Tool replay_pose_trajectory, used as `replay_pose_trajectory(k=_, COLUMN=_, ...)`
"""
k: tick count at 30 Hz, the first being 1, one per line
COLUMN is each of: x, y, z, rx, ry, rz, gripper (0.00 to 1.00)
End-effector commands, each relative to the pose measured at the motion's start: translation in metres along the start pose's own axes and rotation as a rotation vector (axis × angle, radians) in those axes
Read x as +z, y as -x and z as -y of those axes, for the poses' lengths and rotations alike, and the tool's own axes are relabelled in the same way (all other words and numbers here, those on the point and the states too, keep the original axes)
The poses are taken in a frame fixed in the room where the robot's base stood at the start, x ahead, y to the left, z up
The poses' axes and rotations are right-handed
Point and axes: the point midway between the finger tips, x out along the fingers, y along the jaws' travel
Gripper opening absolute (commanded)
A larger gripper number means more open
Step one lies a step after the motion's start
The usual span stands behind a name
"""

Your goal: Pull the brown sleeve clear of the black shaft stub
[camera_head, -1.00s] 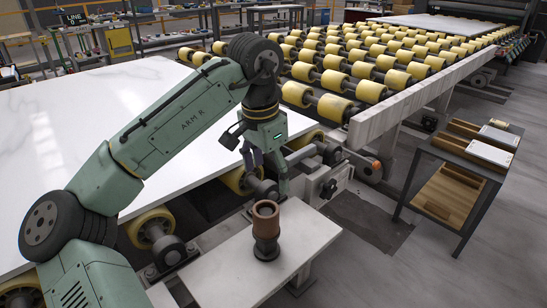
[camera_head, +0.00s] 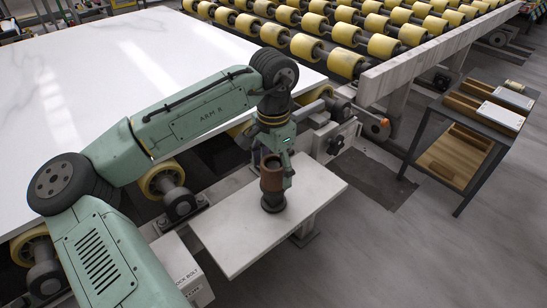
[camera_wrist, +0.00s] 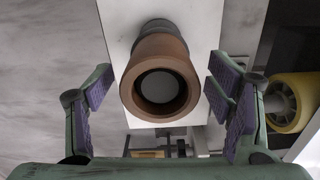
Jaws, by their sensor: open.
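The brown sleeve (camera_head: 271,178) stands upright on the black shaft stub (camera_head: 273,203), whose dark lower part shows beneath it. In the wrist view I look down onto the sleeve's open top (camera_wrist: 130,88), with a grey round face inside its bore. A dark part of the stub (camera_wrist: 158,25) shows past its rim. My gripper (camera_head: 272,163) is at the sleeve's upper part. In the wrist view my gripper (camera_wrist: 160,78) is open, one purple-padded finger on each side of the sleeve, with a visible gap on both sides. The far side of the sleeve is hidden.
The stub stands on a small pale bench top (camera_head: 228,237). A large white slab (camera_head: 95,75) lies on yellow rollers behind my arm. A roller conveyor (camera_head: 365,45) runs at the back right. A dark cart (camera_head: 462,118) with wooden trays stands right, beyond open floor.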

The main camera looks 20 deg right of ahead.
Motion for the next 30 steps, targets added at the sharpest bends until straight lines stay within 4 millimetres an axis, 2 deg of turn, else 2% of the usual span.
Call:
replay_pose_trajectory(k=7, x=-0.0002, y=-0.0006, z=0.0, rx=0.0, ry=0.0, rz=-0.001, gripper=0.74)
replay_pose_trajectory(k=30, x=-0.0003, y=-0.0002, z=0.0, rx=0.0, ry=0.0, rz=-0.001, gripper=0.23)
